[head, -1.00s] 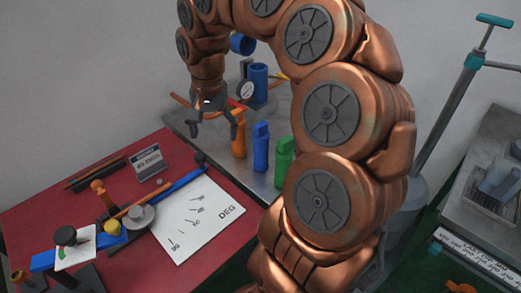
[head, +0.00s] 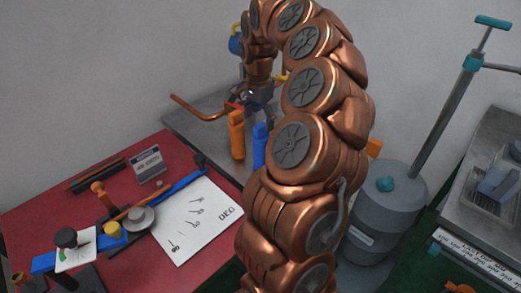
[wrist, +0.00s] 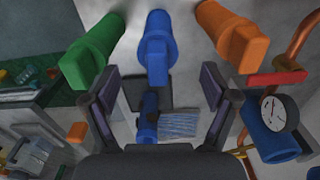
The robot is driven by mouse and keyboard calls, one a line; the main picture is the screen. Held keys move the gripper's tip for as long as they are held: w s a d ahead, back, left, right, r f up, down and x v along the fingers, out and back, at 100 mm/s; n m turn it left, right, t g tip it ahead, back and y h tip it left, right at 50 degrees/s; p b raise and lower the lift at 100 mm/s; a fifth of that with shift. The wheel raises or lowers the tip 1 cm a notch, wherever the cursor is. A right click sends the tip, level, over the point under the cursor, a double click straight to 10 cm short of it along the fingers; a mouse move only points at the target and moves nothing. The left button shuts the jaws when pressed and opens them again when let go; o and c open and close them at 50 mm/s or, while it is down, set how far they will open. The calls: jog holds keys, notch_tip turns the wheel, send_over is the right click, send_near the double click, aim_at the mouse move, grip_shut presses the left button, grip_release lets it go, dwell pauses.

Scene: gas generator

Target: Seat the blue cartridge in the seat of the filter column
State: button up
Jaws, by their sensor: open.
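The blue cartridge (head: 260,147) stands upright on the grey bench, partly hidden by my arm in the head view. In the wrist view the blue cartridge (wrist: 156,48) lies between the lines of my two fingers, with clear gaps on both sides. My gripper (head: 257,97) is open and empty; its two spread fingers show in the wrist view (wrist: 158,80). A blue cylinder with a round gauge (wrist: 268,138), seemingly part of the filter column, is at the right of the wrist view. I cannot make out the seat.
An orange cartridge (wrist: 237,38) and a green cartridge (wrist: 92,52) flank the blue one. A copper pipe (head: 195,108) runs beside my gripper. A red table (head: 95,185) with a bending tool is at left; a grey tank (head: 385,205) stands right.

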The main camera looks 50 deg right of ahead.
aim_at(261, 125)
jog(key=shift+s+d+f+p, duration=0.15)
jog(key=shift+f+p, duration=0.3)
jog(key=shift+f, duration=0.75)
jog(key=shift+d+f+p, duration=0.1)
jog(key=shift+f+p, duration=0.3)
jog(key=shift+f, duration=0.75)
grip_shut()
